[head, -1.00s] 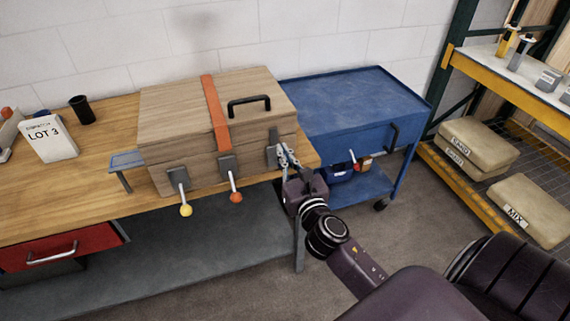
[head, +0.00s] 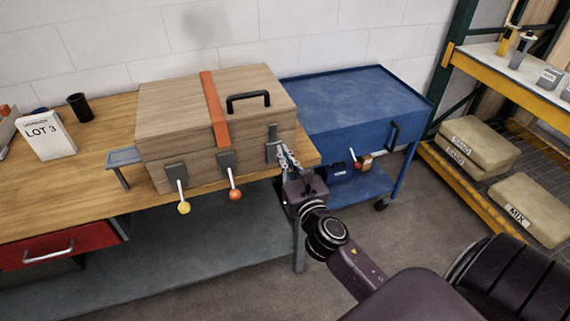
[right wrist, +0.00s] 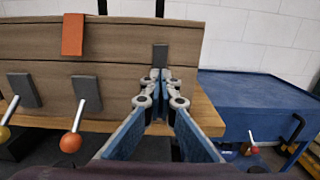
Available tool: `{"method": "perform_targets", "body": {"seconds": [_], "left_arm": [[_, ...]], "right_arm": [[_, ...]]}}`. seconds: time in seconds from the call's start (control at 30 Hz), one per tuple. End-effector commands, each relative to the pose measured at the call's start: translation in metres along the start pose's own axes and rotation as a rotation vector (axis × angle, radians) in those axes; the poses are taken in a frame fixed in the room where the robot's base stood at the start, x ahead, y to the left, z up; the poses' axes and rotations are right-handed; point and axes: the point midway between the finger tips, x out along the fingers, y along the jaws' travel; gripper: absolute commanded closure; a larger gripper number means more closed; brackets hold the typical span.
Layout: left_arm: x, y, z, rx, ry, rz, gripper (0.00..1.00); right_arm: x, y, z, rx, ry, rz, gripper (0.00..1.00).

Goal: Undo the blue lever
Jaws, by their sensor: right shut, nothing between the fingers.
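A wooden box (head: 215,105) stands on the workbench with a row of latches along its front. The yellow-balled lever (head: 184,207) and the orange-balled lever (head: 235,194) both hang down from their grey plates. A third grey latch plate (head: 272,149) is at the box's right end and also shows in the right wrist view (right wrist: 160,55). No blue lever handle or ball is visible; my gripper covers the area below this plate. My right gripper (head: 284,157) is shut and empty, its fingertips (right wrist: 160,80) just in front of that plate. Contact cannot be told. My left gripper is out of view.
A blue cart (head: 355,95) stands to the right of the bench. An orange strap (head: 214,110) and a black handle (head: 248,100) are on the lid. A shelf with sacks (head: 480,140) is at the far right. Floor in front is clear.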

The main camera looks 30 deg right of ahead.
Motion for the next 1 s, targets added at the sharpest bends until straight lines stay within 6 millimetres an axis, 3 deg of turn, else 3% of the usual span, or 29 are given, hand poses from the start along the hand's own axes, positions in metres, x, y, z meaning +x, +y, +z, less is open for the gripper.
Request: {"method": "perform_targets", "body": {"seconds": [0.03,0.53,1.0], "left_arm": [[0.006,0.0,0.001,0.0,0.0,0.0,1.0],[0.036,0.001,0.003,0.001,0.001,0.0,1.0],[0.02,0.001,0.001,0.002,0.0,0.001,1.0]], "right_arm": [[-0.001,0.0,-0.012,0.002,0.01,-0.001,1.0],[-0.001,0.0,-0.048,0.002,0.011,-0.002,1.0],[-0.021,0.0,-0.029,0.002,0.009,-0.001,1.0]]}}
